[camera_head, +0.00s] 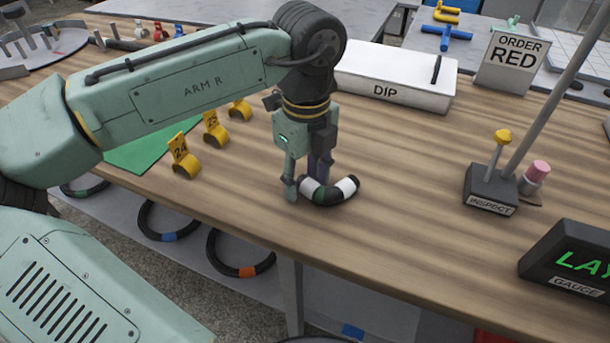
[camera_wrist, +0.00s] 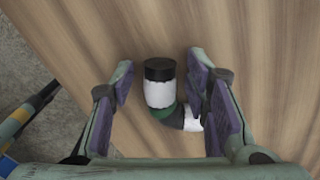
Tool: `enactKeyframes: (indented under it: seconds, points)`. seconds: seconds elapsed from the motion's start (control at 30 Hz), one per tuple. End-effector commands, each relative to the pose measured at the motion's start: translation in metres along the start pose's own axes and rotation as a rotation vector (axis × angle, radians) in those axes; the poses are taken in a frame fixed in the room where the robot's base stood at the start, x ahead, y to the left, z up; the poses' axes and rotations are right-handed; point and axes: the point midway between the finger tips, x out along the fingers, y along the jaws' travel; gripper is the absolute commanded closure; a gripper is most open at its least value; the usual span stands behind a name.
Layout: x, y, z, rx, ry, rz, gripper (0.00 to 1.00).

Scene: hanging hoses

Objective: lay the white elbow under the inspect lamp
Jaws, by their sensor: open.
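The white elbow (camera_head: 343,188) is a short bent hose piece with white sections, black parts and a green band. It lies on the wooden table near its front edge. My gripper (camera_head: 305,183) points down over its left part, jaws open. In the wrist view the elbow (camera_wrist: 160,95) lies between the spread purple-padded fingers (camera_wrist: 160,84), with gaps on both sides of its near-upright-looking arm. The other arm bends toward the right finger, partly behind it. The inspect lamp's dark base (camera_head: 491,189), labelled INSPECT, stands to the right; its grey pole leaves the picture, and the lamp head is out of view.
A yellow-topped post (camera_head: 500,138) rises from the lamp base, and a pink-topped cylinder (camera_head: 538,172) stands beside it. A GAUGE display (camera_head: 575,262) is at the front right. The white DIP box (camera_head: 395,75) stands behind. Bare table lies between elbow and lamp base.

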Motion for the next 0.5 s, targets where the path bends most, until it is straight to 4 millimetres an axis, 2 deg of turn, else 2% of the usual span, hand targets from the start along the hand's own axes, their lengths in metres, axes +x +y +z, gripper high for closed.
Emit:
enactKeyframes:
  seconds: [0.17, 0.5]
  points:
    - [-0.024, -0.001, 0.000, 0.001, 0.000, -0.003, 0.57]
    - [-0.097, -0.001, 0.000, 0.003, 0.001, -0.003, 0.57]
